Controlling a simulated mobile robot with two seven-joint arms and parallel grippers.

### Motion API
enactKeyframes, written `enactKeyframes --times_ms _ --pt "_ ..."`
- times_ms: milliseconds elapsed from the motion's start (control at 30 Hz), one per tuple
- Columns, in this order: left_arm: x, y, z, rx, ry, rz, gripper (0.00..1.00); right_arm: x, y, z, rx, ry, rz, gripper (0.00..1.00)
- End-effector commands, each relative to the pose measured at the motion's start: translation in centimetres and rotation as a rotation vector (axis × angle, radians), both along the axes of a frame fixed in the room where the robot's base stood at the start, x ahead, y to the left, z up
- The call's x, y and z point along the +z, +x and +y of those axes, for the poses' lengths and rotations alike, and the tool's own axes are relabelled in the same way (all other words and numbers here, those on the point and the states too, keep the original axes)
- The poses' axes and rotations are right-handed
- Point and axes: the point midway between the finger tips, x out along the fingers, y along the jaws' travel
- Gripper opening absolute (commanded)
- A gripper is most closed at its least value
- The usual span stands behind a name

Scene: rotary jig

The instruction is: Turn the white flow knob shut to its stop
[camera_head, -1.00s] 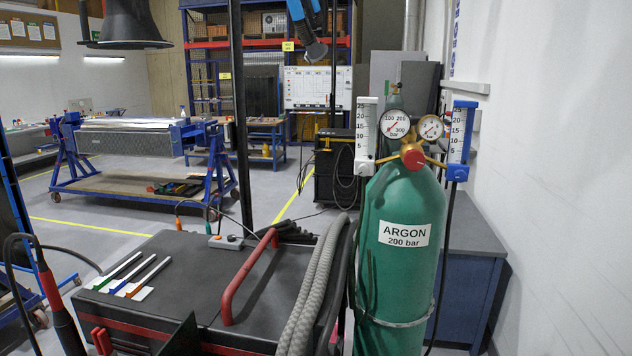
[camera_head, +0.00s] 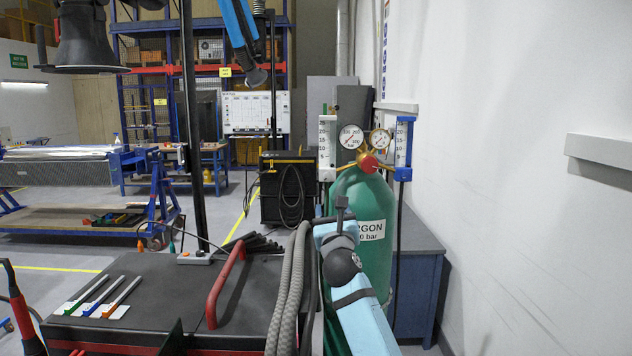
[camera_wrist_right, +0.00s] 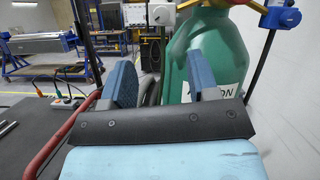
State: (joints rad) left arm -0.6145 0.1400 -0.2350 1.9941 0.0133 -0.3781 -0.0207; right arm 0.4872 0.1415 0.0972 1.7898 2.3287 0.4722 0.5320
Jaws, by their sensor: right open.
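The white flow knob (camera_head: 327,174) sits at the foot of the white-backed flowmeter (camera_head: 327,143), left of the two gauges on the green argon cylinder (camera_head: 344,192). It also shows in the right wrist view (camera_wrist_right: 161,14), at the top, beyond my fingers and in line with the gap between them. My right gripper (camera_head: 340,208) is in front of the cylinder, below the knob and apart from it. In the wrist view its two blue-padded fingers (camera_wrist_right: 162,78) are spread with nothing between them. My left gripper is not in view.
A blue flowmeter with a blue knob (camera_head: 403,174) stands right of the gauges (camera_head: 351,136). Grey hoses (camera_head: 284,290) and a black cart with a red handle (camera_head: 225,287) lie left of my right arm. A wall bounds the right side.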

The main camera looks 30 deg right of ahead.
Motion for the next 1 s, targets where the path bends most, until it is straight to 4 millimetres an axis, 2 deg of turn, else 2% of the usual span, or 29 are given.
enactKeyframes --times_ms 167,400,600,800,1000 --pt "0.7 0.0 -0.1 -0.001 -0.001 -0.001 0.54 1.3 2.3 -1.2 -0.002 -0.001 0.001 0.55" --pt "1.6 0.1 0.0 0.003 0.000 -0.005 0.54 3.3 6.6 -3.4 -0.001 -0.002 0.000 0.55" --pt "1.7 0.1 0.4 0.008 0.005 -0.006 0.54 4.4 9.3 -4.9 -0.002 -0.003 0.000 0.55" --pt "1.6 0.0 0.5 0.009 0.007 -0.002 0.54 5.0 10.6 -5.5 0.000 -0.005 0.000 0.55" --pt "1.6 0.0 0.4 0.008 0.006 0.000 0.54 5.0 10.8 -5.6 -0.001 -0.005 0.001 0.55"
